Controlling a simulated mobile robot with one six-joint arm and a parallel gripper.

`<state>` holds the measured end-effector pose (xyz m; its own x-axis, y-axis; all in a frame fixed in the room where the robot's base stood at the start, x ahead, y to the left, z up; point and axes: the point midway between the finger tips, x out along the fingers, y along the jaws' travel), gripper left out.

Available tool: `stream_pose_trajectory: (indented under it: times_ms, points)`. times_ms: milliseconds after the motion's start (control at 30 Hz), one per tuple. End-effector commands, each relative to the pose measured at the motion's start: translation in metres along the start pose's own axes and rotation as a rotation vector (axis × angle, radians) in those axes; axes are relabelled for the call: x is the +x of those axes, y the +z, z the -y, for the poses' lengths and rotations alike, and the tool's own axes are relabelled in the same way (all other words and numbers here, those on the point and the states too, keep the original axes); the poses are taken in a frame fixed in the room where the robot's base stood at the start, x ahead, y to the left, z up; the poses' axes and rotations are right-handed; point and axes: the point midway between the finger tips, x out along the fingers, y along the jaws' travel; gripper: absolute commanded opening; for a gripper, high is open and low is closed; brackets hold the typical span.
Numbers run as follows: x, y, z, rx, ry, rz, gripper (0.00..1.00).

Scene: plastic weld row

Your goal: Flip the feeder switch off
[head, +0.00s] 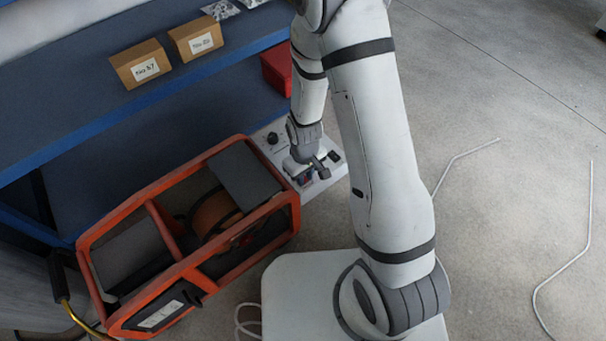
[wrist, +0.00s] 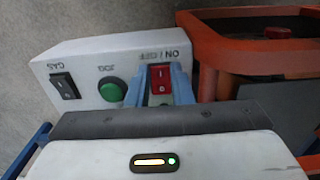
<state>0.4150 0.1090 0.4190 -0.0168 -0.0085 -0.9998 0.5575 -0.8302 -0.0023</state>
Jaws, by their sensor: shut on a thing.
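The feeder switch (wrist: 160,76) is a red rocker under an upside-down ON / OFF label in the wrist view. It sits at the right end of a white control box (wrist: 85,50), which also shows in the head view (head: 262,145) beside the orange-framed feeder (head: 180,262). My gripper (wrist: 159,84) has its two blue fingers on either side of the switch, shut on it. In the head view my gripper (head: 309,179) is over the box and hides part of its face. I cannot tell which way the rocker is tipped.
A green JOG button (wrist: 112,90) and a black GAS switch (wrist: 65,85) are on the same box, left of the feeder switch. The feeder's frame stands close on the right in the wrist view. A blue shelf (head: 60,110) carries two cardboard boxes (head: 140,64).

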Motion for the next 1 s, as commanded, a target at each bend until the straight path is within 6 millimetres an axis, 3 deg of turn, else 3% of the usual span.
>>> stream_pose_trajectory:
  times_ms: [100,400,767,800,1000]
  points:
    - [-0.0071,-0.0024,0.0022,-0.005,-0.002,0.061,0.00]
    - [-0.0031,-0.0074,0.0023,-0.004,0.002,0.226,0.00]
    - [-0.0020,-0.0072,0.0029,-0.004,0.002,0.241,0.00]
    - [-0.0020,-0.0072,0.0029,-0.004,0.001,0.241,0.23]
    - [-0.0023,-0.0073,0.0021,-0.004,0.002,0.240,0.40]
